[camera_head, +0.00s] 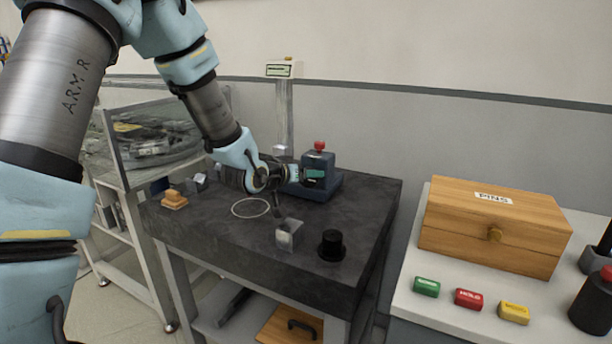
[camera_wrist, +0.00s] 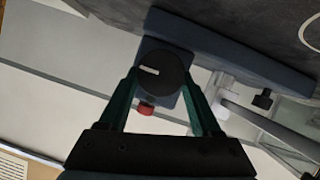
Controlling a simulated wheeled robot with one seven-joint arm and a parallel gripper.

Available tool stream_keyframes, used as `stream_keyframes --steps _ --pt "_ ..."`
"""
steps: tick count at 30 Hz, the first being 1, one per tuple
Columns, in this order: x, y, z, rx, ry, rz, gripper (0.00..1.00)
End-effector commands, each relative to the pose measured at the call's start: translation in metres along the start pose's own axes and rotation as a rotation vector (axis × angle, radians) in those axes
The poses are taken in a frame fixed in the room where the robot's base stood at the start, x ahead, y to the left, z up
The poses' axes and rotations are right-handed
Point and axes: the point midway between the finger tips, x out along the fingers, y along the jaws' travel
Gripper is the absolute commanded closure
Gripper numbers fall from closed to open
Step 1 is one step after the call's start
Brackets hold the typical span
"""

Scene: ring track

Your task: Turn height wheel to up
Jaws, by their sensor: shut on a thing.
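The height wheel (camera_wrist: 166,76) is a round black knob with a short white mark, on the face of a blue-grey block (camera_head: 319,160) with a red knob (camera_head: 319,146) on top. In the wrist view the mark lies left of the wheel's centre, nearly level. My gripper (camera_head: 308,174) reaches the block from the left. In the wrist view its green fingers (camera_wrist: 160,80) lie on both sides of the wheel, shut on its rim. The gripper hides the wheel in the head view.
The block stands on the dark table (camera_head: 215,232). A clear block (camera_head: 289,234), a black knobbed piece (camera_head: 331,245) and a wooden piece (camera_head: 174,200) stand on it. A post with a display (camera_head: 281,69) rises behind. A wooden PINS box (camera_head: 480,240) sits on the right bench.

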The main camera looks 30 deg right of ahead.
Motion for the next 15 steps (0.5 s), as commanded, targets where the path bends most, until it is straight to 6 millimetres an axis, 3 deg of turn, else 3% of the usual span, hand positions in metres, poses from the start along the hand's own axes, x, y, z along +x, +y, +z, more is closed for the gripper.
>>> stream_keyframes --steps 8,15 --pt "-0.0004 -0.0015 -0.001 -0.047 0.001 0.018 0.9" --pt "-0.0007 -0.004 -0.0015 -0.188 0.0 0.075 0.9"
